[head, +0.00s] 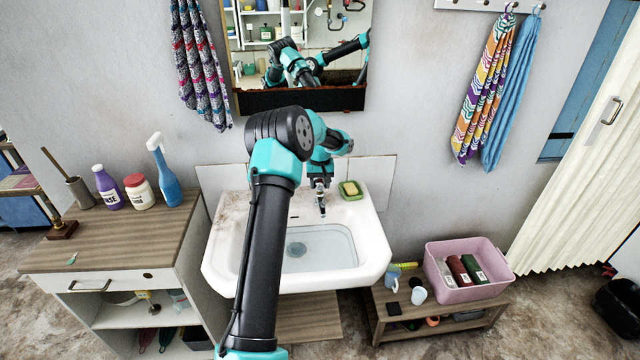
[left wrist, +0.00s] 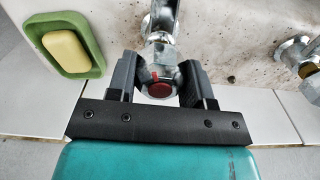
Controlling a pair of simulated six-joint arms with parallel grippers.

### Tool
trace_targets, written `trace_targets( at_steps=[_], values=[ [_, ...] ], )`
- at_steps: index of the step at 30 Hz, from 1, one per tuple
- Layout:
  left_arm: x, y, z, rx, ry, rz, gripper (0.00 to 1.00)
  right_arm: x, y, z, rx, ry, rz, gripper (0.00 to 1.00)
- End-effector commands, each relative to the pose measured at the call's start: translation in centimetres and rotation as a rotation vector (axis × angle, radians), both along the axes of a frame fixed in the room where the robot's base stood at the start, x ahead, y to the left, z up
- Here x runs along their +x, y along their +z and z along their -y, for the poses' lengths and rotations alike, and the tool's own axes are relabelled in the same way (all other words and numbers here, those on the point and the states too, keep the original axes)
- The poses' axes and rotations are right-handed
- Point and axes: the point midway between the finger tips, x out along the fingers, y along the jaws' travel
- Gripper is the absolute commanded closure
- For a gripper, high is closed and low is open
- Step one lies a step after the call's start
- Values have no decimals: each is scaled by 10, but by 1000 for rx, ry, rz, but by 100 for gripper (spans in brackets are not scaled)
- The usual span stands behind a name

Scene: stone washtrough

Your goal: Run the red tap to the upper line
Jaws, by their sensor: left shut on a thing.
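The red tap (left wrist: 160,85) is chrome with a red cap and a red mark on its handle. My left gripper (left wrist: 157,82) is shut on the tap's handle, a finger on each side. In the head view my left gripper (head: 320,183) is small above the chrome spout (head: 321,204) at the back of the white basin (head: 376,252). Pale bluish water (head: 325,243) stands in the basin. I cannot make out a level line; my left arm covers part of the basin's left side. I cannot tell whether water runs. My right gripper is not in view.
A green soap dish (left wrist: 92,62) with yellow soap is close beside the red tap. A second chrome tap (left wrist: 298,55) stands at the right. A wooden cabinet (head: 120,235) with bottles stands left; a pink tub (head: 470,292) sits on a low bench at right.

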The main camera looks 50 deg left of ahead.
Motion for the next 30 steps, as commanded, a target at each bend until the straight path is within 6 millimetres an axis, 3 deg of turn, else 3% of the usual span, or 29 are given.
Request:
trace_targets(
  at_steps=[15,30],
  values=[
    [0,0,0,0,-311,0,77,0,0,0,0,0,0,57],
    [0,0,0,1,-344,1,77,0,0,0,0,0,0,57]
  ],
)
